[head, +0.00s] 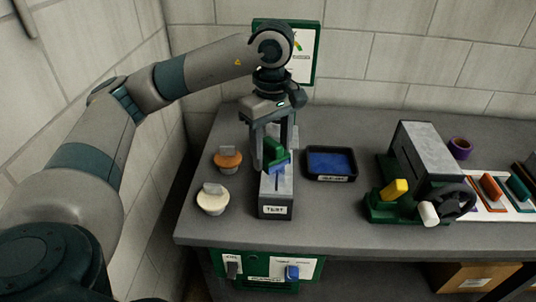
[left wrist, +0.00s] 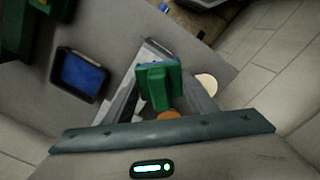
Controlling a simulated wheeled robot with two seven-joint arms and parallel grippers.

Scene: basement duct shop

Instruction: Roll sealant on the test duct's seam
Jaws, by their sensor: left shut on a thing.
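My left gripper (head: 272,158) points down over the table and is shut on a green-handled roller (head: 273,150) with a blue part at its lower end. The roller is over the far part of the test duct (head: 276,197), a grey box with a "TEST" label on its near face. I cannot tell whether the roller touches the duct. In the left wrist view the roller (left wrist: 158,84) is between the fingers, partly hiding the duct. A dark tray (head: 331,179) with blue sealant lies right of the duct. The seam is not clear. My right gripper is not in view.
An orange-topped pot (head: 228,160) and a cream pot (head: 212,201) stand left of the duct. A green-based machine (head: 424,165) with a dark wheel stands to the right, near a purple tape roll (head: 460,148). The grey table (head: 345,220) is clear in front of the tray.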

